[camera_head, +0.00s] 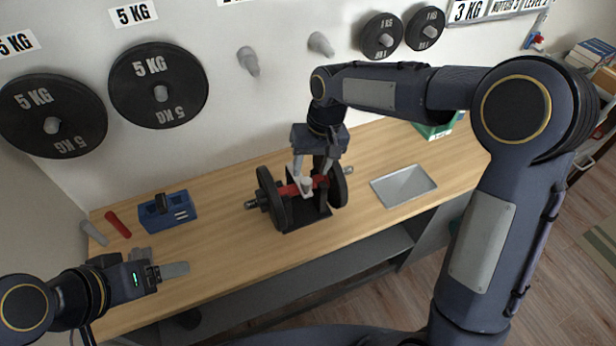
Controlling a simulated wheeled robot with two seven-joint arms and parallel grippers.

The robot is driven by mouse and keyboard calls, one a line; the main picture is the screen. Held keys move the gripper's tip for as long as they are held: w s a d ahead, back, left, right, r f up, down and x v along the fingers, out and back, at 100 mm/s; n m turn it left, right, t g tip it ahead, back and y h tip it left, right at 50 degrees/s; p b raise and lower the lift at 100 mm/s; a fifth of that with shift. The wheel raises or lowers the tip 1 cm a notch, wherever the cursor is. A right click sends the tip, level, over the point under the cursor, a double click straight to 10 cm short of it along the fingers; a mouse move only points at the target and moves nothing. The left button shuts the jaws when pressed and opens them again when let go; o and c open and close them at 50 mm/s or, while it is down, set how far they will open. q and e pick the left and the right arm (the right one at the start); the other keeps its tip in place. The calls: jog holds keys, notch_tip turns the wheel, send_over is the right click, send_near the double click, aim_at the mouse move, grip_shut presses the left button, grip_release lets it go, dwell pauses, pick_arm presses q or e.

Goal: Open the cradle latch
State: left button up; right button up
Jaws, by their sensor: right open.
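A dumbbell with black plates (275,196) and a red handle (289,190) rests in a dark cradle (306,218) on the wooden bench. A small pale piece (306,184), possibly the latch, shows at the handle's middle; its exact shape and state are hard to tell. My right gripper (312,172) points down just above this piece with its fingers apart, and contact cannot be made out. My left gripper (172,268) is low at the bench's front left, well away from the cradle. Its jaw opening is unclear.
A blue holder (167,210), a red cylinder (120,225) and a grey one (93,233) are at the bench's left. A metal tray (404,186) lies right of the cradle. Weight plates (190,85) hang on the wall. A green box (434,130) stands at the back right.

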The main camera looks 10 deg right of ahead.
aim_at(308, 180)
jog(key=shift+a+f, duration=0.25)
jog(key=shift+f, duration=0.95)
jog(key=shift+a+f, duration=0.2)
jog(key=shift+f, duration=0.95)
jog(key=shift+c, duration=0.3)
grip_shut()
